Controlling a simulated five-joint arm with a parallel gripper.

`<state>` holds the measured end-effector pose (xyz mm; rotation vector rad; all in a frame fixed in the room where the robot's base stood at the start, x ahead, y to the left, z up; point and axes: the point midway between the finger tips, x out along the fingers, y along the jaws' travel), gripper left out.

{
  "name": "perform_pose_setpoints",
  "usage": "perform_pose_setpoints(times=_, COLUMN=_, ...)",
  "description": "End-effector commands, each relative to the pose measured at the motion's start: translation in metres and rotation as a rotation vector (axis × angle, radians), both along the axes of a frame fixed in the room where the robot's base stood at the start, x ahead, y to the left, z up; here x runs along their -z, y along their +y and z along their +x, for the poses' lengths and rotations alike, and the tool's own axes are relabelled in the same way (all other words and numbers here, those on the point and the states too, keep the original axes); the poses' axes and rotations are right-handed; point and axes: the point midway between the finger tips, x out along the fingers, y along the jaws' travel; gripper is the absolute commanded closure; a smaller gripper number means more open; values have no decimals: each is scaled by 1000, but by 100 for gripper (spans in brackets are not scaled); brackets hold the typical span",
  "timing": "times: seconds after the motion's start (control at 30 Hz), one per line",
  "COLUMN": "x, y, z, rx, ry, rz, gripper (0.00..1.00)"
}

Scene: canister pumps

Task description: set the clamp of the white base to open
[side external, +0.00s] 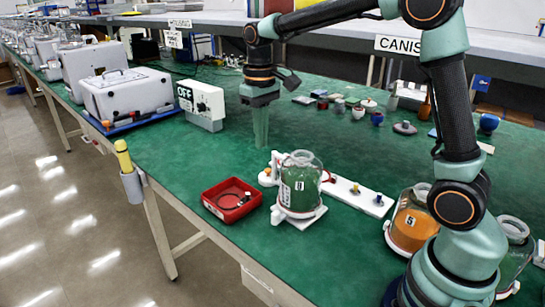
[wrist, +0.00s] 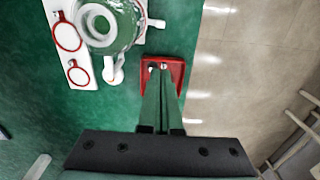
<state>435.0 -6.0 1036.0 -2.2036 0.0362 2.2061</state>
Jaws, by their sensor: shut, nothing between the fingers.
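The white base (side external: 298,218) stands on the green bench with a clear canister (side external: 300,185) of green contents, marked 0, on it. White parts and a red piece (side external: 328,176) sit around the canister's sides. In the wrist view the canister (wrist: 108,25) is at the upper left, with a white rounded part (wrist: 115,72) just below it. Which part is the clamp, and how it is set, I cannot tell. My gripper (side external: 260,143) is shut and empty, pointing down above the bench, behind and left of the base. Its fingers (wrist: 161,75) also show in the wrist view.
A white plate (side external: 350,192) with knobs extends right of the canister. A red tray (side external: 231,199) with small parts lies left of the base. An orange-filled canister (side external: 409,222) stands near my arm. An OFF box (side external: 205,101) stands behind left. Small items line the back.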

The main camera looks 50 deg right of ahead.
Motion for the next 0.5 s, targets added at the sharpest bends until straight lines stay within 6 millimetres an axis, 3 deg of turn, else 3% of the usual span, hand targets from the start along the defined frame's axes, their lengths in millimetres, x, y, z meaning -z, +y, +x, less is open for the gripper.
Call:
perform_pose_setpoints(times=0.1, x=27, y=-1, z=21, rx=6, ry=80, rz=1, gripper=100)
perform_pose_setpoints(times=0.3, x=67, y=-3, z=42, rx=13, ry=186, rz=2, gripper=100)
perform_pose_setpoints(times=0.5, x=89, y=-4, z=49, rx=17, ry=239, rz=3, gripper=100)
